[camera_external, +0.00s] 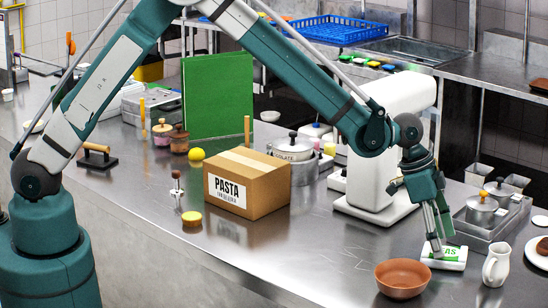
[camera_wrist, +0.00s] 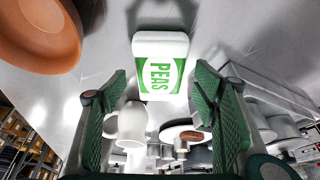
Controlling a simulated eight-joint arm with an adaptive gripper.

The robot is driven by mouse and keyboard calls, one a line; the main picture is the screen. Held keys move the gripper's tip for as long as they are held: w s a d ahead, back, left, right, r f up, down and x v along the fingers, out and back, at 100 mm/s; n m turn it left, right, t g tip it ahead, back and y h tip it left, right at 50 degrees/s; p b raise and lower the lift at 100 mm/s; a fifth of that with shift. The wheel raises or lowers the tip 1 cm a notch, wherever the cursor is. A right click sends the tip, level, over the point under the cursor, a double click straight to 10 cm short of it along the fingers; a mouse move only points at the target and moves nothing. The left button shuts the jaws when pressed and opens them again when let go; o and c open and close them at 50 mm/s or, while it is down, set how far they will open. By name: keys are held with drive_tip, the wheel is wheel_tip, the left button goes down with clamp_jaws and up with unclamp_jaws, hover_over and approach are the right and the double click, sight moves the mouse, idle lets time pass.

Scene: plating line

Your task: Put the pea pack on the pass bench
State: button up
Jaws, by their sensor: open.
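The pea pack (camera_external: 449,264) is a white pack with a green label, lying on the steel counter near its right front. In the wrist view the pea pack (camera_wrist: 160,75) shows its PEAS label, centred between the fingertips with a gap on each side. My gripper (camera_external: 439,243) points down right at the pack in the outside view, its fingers covering part of it. In the wrist view my gripper (camera_wrist: 160,82) is open and holds nothing. I cannot tell whether the tips are level with the pack. Which surface is the pass bench is not marked; a steel bench (camera_external: 462,68) stands behind.
A terracotta bowl (camera_external: 402,290) is close left of the pack, and a white jug (camera_external: 496,264) close right. Behind are a white machine (camera_external: 376,185) and a tray with metal pots (camera_external: 482,212). A PASTA box (camera_external: 262,195) stands mid-counter. A blue crate (camera_external: 330,30) is on the back bench.

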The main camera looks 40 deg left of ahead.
drive_tip(key=v, duration=0.8)
drive_tip(key=shift+a+r, duration=0.2)
drive_tip(key=shift+r, duration=0.05)
idle(0.4)
drive_tip(key=s+a+r+n+t, duration=0.15)
drive_tip(key=a+r, duration=0.45)
drive_tip(key=a, duration=0.7)
drive_tip(key=s+a+r+n+t+y, duration=0.1)
drive_tip(key=s+a+r+n, duration=0.15)
drive_tip(key=a+r, duration=0.7)
drive_tip(key=s+a+r+n+t, duration=0.15)
drive_tip(key=a+r, duration=0.25)
drive_tip(key=a, duration=1.2)
drive_tip(key=s+a+f+n+y, duration=0.1)
drive_tip(key=s+a+n, duration=0.3)
drive_tip(key=s+a, duration=0.7)
drive_tip(key=s+a+f+n+t+y, duration=0.1)
drive_tip(key=s+a+n, duration=0.3)
drive_tip(key=s+a, duration=0.8)
drive_tip(key=a+y, duration=0.1)
drive_tip(key=a, duration=0.4)
drive_tip(key=shift+s+f+t, duration=0.15)
drive_tip(key=shift+t, duration=0.15)
